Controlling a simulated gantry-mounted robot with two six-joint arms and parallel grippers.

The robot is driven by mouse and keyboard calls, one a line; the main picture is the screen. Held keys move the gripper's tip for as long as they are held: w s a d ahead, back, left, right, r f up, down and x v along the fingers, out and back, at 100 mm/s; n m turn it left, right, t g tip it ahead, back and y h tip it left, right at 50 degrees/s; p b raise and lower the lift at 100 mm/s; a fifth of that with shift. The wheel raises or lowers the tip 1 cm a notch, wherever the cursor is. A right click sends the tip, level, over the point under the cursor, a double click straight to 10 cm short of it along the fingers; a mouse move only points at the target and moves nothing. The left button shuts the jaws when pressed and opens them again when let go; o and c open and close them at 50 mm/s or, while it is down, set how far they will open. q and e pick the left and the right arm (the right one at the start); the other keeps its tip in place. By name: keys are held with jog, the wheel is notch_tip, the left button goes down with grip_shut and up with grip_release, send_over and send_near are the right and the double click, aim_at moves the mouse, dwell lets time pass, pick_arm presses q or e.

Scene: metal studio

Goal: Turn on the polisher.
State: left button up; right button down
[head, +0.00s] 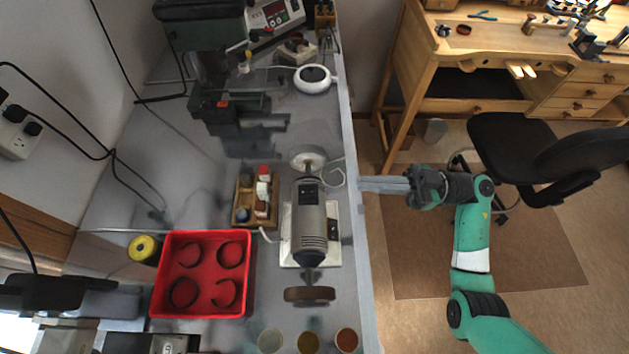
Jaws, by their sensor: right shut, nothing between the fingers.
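The polisher (309,238) stands on the grey workbench in the head view. It has a grey motor body on a white base plate. A pale buffing wheel (307,161) is at its far end and a brown wheel (309,294) at its near end. A small dark part, perhaps the switch (333,229), shows on the right side of the base. My right gripper (362,184) is shut and empty. It points left from beyond the bench's right edge, to the right of the polisher and apart from it. I cannot make out my left gripper.
A red tray (201,311) and a wooden box of small items (241,214) lie left of the polisher. Several round tins stand at the near edge. A dark machine (228,108) is farther back. The floor right of the bench is open, with a chair (548,147) beyond.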

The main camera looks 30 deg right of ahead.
jog(key=shift+s+d+t, duration=0.15)
jog(key=shift+d+t, duration=0.15)
jog(key=shift+d, duration=0.2)
jog(key=shift+a, duration=0.1)
notch_tip(320, 180, up, 2)
send_over(324, 199)
jog(key=shift+a, duration=0.3)
jog(key=f+b, duration=0.1)
jog(key=f, duration=0.2)
jog(key=shift+d+b, duration=0.35)
jog(key=shift+f, duration=0.45)
